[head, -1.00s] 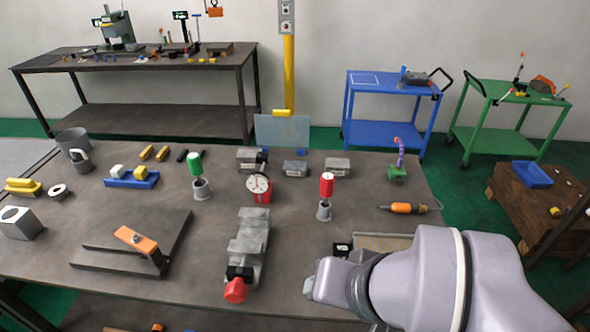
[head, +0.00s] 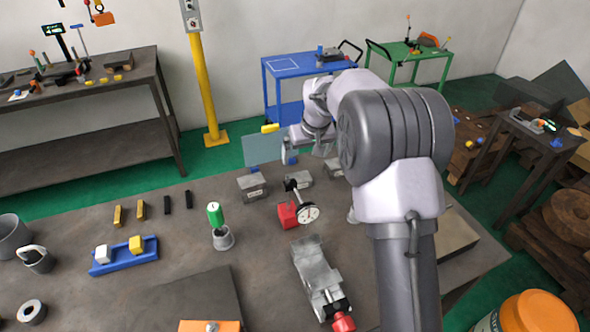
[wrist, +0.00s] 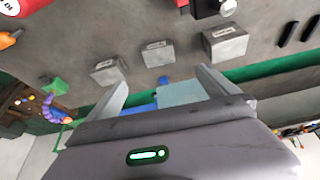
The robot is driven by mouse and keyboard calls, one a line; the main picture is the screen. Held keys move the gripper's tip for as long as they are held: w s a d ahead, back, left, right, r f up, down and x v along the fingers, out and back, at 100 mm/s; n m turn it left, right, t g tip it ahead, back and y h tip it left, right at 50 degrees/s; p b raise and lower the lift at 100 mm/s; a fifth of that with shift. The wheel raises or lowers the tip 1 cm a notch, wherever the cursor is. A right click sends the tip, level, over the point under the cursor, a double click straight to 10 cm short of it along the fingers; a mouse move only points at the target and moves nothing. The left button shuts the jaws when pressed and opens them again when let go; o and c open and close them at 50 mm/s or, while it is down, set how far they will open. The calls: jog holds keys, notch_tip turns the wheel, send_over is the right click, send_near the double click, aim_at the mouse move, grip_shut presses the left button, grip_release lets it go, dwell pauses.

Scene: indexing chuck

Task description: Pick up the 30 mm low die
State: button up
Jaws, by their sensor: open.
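Three grey labelled blocks stand in a row near the far edge of the bench; their labels are too small to read, so I cannot tell which is the 30 mm low die. In the head view there is a left block (head: 252,188), a middle block (head: 304,178) and a partly hidden right block (head: 333,169). In the wrist view they show as a right block (wrist: 225,45), a middle block (wrist: 158,54) and a left block (wrist: 107,71). My gripper (wrist: 162,78) is open and empty, its fingers pointing towards the row and apart from it.
A dial gauge (head: 308,213) on a red base stands in front of the blocks. A bluish panel (head: 263,149) stands behind the row.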

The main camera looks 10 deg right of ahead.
aim_at(299, 177)
jog(key=b+x, duration=0.4)
jog(key=x, duration=1.1)
jog(key=shift+d+f+b, duration=0.1)
jog(key=shift+f+b, duration=0.25)
jog(key=shift+f, duration=0.05)
jog(key=shift+r, duration=0.15)
jog(key=c, duration=2)
jog(key=shift+r, duration=0.1)
grip_shut()
